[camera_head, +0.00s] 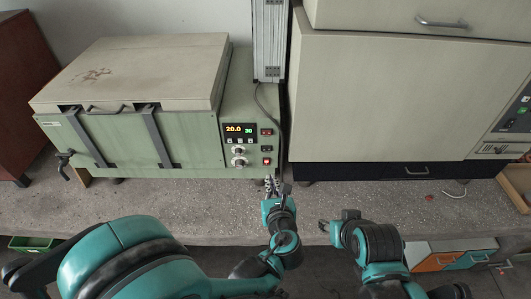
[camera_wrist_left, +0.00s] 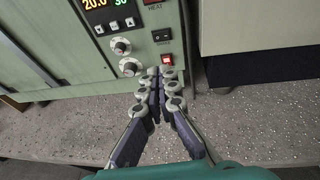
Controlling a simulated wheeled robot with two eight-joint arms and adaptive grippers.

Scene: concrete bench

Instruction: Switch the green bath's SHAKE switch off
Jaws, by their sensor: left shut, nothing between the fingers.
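The green bath (camera_head: 130,140) stands at the left of the bench with its lid down. Its control panel carries a display (camera_head: 239,129), two knobs and a column of three switches. The top switch (camera_head: 266,132) is labelled HEAT in the wrist view. The middle switch (camera_wrist_left: 161,35) is dark. The lowest switch (camera_wrist_left: 168,59) glows red; it also shows in the head view (camera_head: 267,161). I cannot read which is SHAKE. My left gripper (camera_wrist_left: 160,74) is shut and empty, its tips just below the lowest switch; contact is unclear. My right gripper (camera_head: 324,226) is low, right of centre.
A large beige cabinet (camera_head: 390,95) stands right of the bath, with a dark drawer (camera_head: 360,171) beneath. A grey cable (camera_head: 277,112) hangs beside the panel. The speckled bench top (camera_head: 370,198) is mostly clear, with a small red item (camera_head: 429,197) at right.

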